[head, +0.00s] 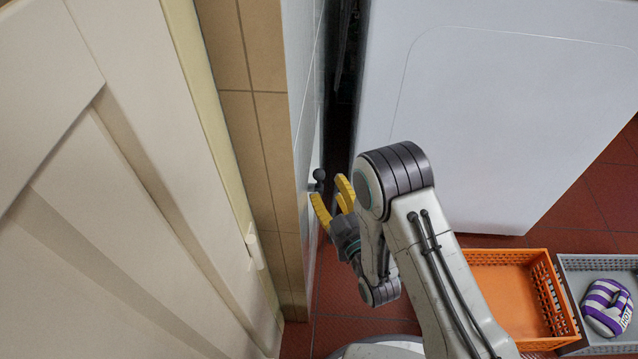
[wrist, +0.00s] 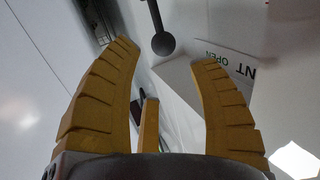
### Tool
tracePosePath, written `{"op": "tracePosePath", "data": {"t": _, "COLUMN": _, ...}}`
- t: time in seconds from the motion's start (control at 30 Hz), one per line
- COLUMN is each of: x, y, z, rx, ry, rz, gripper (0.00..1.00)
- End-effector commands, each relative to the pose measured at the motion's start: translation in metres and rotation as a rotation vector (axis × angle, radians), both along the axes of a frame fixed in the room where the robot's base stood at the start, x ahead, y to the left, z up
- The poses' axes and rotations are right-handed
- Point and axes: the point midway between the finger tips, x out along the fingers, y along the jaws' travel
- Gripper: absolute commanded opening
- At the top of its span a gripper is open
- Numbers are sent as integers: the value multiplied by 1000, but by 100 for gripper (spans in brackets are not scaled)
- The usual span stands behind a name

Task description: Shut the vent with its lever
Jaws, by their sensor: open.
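The vent lever shows as a dark rod with a round ball knob (wrist: 163,43) in the wrist view. In the head view the knob (head: 318,175) stands out from the tiled wall, just beyond my fingertips. My gripper (head: 332,195) has yellow fingers, spread open and empty. In the wrist view the knob lies ahead, between the tips of my open gripper (wrist: 165,56), with no visible grip on it. A white label (wrist: 232,65) beside the lever reads "OPEN" and part of a word ending in "NT". The vent opening itself is not clear in either view.
A white appliance (head: 500,120) stands right of the wall, with a narrow dark gap between. A cream panelled door (head: 110,200) fills the left. An orange crate (head: 510,285) and a grey crate (head: 600,265) holding a purple striped object (head: 607,307) sit on red floor tiles.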

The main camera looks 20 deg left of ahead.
Motion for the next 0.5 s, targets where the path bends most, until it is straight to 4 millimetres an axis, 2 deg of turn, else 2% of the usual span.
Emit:
{"op": "tracePosePath", "data": {"t": 0.03, "x": -3, "y": 1, "z": -6, "rx": 4, "ry": -5, "rz": 6, "gripper": 54}}
{"op": "tracePosePath", "data": {"t": 0.2, "x": -4, "y": 5, "z": -10, "rx": 17, "ry": -19, "rz": 13, "gripper": 54}}
{"op": "tracePosePath", "data": {"t": 0.5, "x": 13, "y": 23, "z": -11, "rx": 20, "ry": -22, "rz": 13, "gripper": 54}}
